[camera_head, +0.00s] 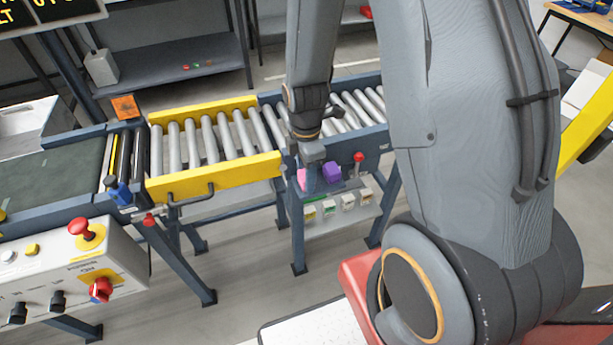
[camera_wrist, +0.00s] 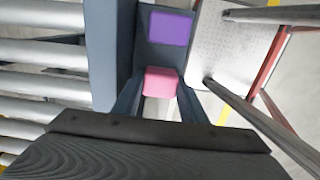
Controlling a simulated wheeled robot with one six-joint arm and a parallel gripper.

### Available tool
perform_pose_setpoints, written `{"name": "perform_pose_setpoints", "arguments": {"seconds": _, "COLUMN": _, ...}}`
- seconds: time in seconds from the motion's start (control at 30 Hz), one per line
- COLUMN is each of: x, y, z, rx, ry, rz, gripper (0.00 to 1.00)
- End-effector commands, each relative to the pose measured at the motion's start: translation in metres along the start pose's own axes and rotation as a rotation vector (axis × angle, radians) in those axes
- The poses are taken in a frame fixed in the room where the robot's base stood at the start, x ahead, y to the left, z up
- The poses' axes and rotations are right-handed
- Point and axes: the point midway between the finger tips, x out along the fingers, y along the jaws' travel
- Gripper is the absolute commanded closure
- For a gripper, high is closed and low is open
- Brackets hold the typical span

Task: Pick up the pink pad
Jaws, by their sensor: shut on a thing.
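The pink pad (camera_wrist: 160,81) is between the two fingers of my gripper (camera_wrist: 158,98) in the wrist view. My gripper is shut on it. In the head view only a small pink sliver of the pad (camera_head: 302,178) shows beside my gripper (camera_head: 311,184), which points down at the small shelf in front of the roller conveyor. I cannot tell whether the pad still touches the surface under it.
A purple block (camera_head: 332,172) sits just beside the pad on the same shelf. A red-knobbed lever (camera_head: 358,158) stands to its right. The roller conveyor (camera_head: 222,135) with yellow side rails runs behind and to the left. A control box (camera_head: 70,275) stands at lower left.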

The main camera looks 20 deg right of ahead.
Motion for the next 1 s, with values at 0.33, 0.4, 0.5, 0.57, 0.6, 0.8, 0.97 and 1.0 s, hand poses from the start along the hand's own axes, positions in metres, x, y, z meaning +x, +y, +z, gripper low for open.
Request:
{"name": "perform_pose_setpoints", "arguments": {"seconds": 0.33, "x": -0.033, "y": 0.001, "z": 0.0, "rx": 0.0, "ry": 0.0, "rz": 0.004, "gripper": 0.83}}
{"name": "perform_pose_setpoints", "arguments": {"seconds": 0.4, "x": -0.043, "y": 0.001, "z": 0.0, "rx": 0.0, "ry": 0.0, "rz": 0.004, "gripper": 0.83}}
{"name": "perform_pose_setpoints", "arguments": {"seconds": 0.5, "x": -0.057, "y": 0.001, "z": 0.0, "rx": 0.0, "ry": 0.0, "rz": 0.004, "gripper": 0.83}}
{"name": "perform_pose_setpoints", "arguments": {"seconds": 0.57, "x": -0.065, "y": 0.001, "z": 0.0, "rx": 0.0, "ry": 0.0, "rz": 0.003, "gripper": 0.83}}
{"name": "perform_pose_setpoints", "arguments": {"seconds": 0.6, "x": -0.07, "y": 0.001, "z": 0.0, "rx": 0.0, "ry": 0.0, "rz": 0.004, "gripper": 0.83}}
{"name": "perform_pose_setpoints", "arguments": {"seconds": 0.8, "x": -0.089, "y": 0.001, "z": 0.0, "rx": 0.0, "ry": 0.0, "rz": 0.002, "gripper": 0.83}}
{"name": "perform_pose_setpoints", "arguments": {"seconds": 0.97, "x": -0.096, "y": 0.0, "z": 0.0, "rx": 0.0, "ry": 0.0, "rz": 0.0, "gripper": 0.83}}
{"name": "perform_pose_setpoints", "arguments": {"seconds": 1.0, "x": -0.097, "y": 0.0, "z": 0.0, "rx": 0.0, "ry": 0.0, "rz": -0.001, "gripper": 0.83}}
